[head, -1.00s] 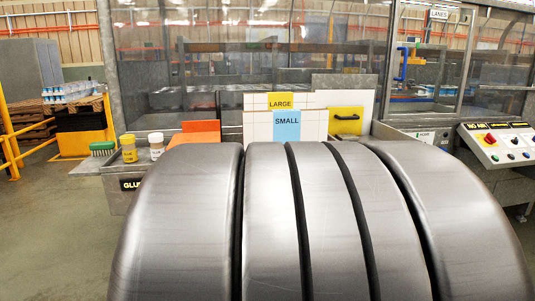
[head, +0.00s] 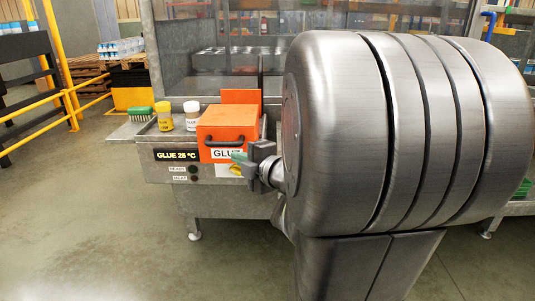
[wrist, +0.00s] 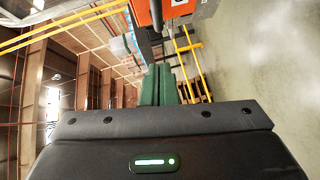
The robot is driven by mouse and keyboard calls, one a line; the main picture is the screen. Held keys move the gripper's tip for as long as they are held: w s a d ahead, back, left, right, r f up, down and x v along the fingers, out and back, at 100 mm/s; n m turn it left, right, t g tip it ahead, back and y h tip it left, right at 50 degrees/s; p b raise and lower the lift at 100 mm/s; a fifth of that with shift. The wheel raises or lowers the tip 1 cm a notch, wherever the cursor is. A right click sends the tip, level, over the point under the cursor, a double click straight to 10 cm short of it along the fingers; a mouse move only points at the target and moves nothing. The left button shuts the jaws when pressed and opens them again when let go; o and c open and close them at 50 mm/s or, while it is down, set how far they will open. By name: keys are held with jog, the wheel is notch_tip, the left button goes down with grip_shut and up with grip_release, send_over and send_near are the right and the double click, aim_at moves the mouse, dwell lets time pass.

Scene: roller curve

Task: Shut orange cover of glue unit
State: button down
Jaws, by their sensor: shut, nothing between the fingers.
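The orange cover (head: 226,122) sits on the grey glue unit (head: 215,178) in the head view. It has a sloped top, a black handle (head: 225,142) on its front and a GLUE label below. An upright orange panel (head: 241,97) stands behind it. I cannot tell whether the cover is fully down. My gripper (head: 240,157) is at the cover's front right, its green fingers pointing left and partly overlapping the label. Contact is unclear. In the wrist view my gripper (wrist: 161,84) is shut and empty; part of the orange cover (wrist: 143,12) shows at the top.
A GLUE 25 °C display (head: 177,155) is on the unit's front. My grey arm fills the right. Floor at front left is clear.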

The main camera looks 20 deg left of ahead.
aim_at(219, 145)
jog(key=shift+w+a+f+b, duration=0.1)
jog(key=shift+w+a+f, duration=0.2)
jog(key=shift+w+a, duration=0.9)
jog(key=shift+w+a+f+b, duration=0.1)
jog(key=shift+w+a+f, duration=0.25)
jog(key=shift+w+a, duration=0.85)
jog(key=shift+w+a+f+b, duration=0.1)
jog(key=shift+w+a+f, duration=0.2)
jog(key=shift+w+a, duration=0.85)
jog(key=shift+w+d, duration=0.2)
jog(key=w+a+p, duration=0.2)
jog(key=w, duration=0.8)
jog(key=w+a+p, duration=0.1)
jog(key=w+a, duration=0.1)
jog(key=w, duration=0.8)
jog(key=shift+w+a+r+p, duration=0.2)
jog(key=shift+a+p, duration=0.2)
jog(key=shift+r, duration=0.1)
